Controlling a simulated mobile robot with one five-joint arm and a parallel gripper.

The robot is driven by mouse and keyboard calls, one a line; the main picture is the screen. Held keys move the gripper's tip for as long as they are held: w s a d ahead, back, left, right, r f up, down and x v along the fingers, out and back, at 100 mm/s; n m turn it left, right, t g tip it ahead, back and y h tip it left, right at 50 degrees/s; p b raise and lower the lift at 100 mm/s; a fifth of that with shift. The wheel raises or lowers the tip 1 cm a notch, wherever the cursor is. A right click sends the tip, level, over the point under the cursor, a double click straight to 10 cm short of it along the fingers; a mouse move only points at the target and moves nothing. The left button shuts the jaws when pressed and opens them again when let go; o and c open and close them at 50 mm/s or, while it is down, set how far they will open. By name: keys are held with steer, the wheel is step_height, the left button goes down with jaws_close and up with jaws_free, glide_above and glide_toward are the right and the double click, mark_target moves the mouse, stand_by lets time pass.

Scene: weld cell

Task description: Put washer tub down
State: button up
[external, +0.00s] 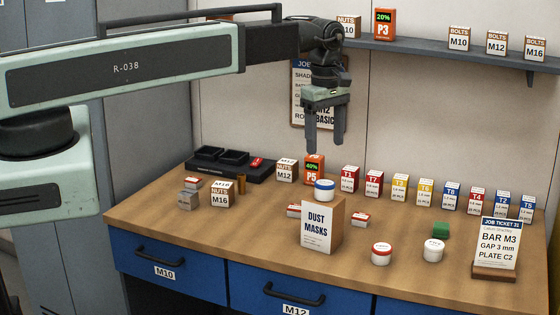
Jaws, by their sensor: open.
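Three small round tubs are in the external view. One with a blue lid (324,187) appears to sit upright on top of the dust masks box (318,228). A red-lidded tub (381,254) and a white-lidded tub (433,250) stand upright on the bench to the right. Their labels are too small to read, so I cannot tell which is the washer tub. My gripper (325,146) points down with its fingers apart and empty. In the picture it is above the blue-lidded tub, with a gap between them.
The wooden bench (200,237) has clear room at its front left. A row of small labelled boxes, a P5 box (314,169) and a black tray (228,166) line the back. A shelf (420,44) hangs above.

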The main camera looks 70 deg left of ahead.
steer(key=s+d+m, duration=0.4)
steer(key=d+m, duration=0.4)
steer(key=m, duration=0.2)
steer(key=s+d+m, duration=0.5)
steer(key=d+m, duration=0.4)
steer(key=m, duration=0.2)
steer(key=shift+s+m, duration=0.2)
steer(key=shift+m, duration=0.1)
steer(key=o, duration=0.7)
